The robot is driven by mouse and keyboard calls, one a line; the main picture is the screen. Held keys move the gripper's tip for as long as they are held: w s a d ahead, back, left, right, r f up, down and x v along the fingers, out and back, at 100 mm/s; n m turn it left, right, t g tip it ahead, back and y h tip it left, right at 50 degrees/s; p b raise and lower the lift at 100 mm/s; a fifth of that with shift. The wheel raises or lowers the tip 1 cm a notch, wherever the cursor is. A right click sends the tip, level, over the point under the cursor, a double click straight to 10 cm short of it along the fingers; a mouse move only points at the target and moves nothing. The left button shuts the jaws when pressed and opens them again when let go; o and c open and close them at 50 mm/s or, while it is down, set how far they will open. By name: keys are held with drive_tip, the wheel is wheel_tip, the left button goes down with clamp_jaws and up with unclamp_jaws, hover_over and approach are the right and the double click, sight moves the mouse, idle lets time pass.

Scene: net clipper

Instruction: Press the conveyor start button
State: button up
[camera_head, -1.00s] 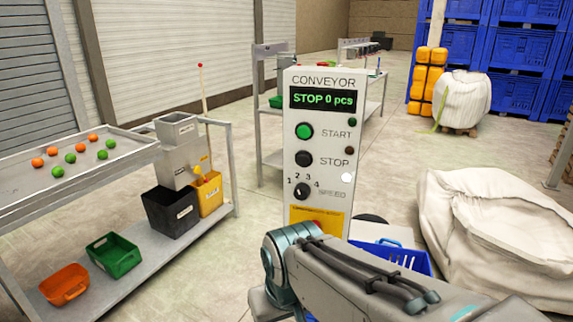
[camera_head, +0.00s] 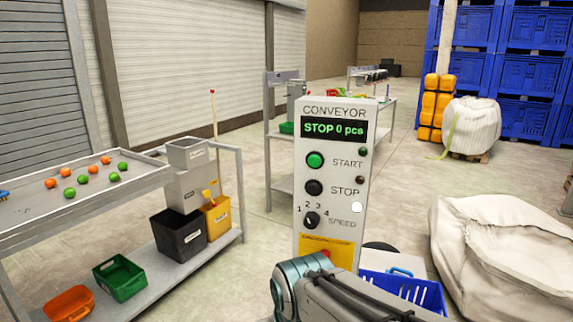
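The conveyor control panel (camera_head: 346,200) stands upright in the middle of the view. Its display (camera_head: 334,128) reads "STOP 0 pcs". The green start button (camera_head: 315,160) is on the left side of the panel face, under the display. The black stop button (camera_head: 314,187) is below it, and the speed knob (camera_head: 312,220) is lower still. My arm shows at the bottom centre, in front of the panel's lower part. Nothing touches the start button.
A metal table (camera_head: 150,180) with orange and green balls stands at left, with bins on its lower shelf. A large white sack (camera_head: 500,245) lies at right. The floor between table and panel is clear.

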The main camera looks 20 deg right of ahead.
idle(0.3)
clamp_jaws()
idle(1.6)
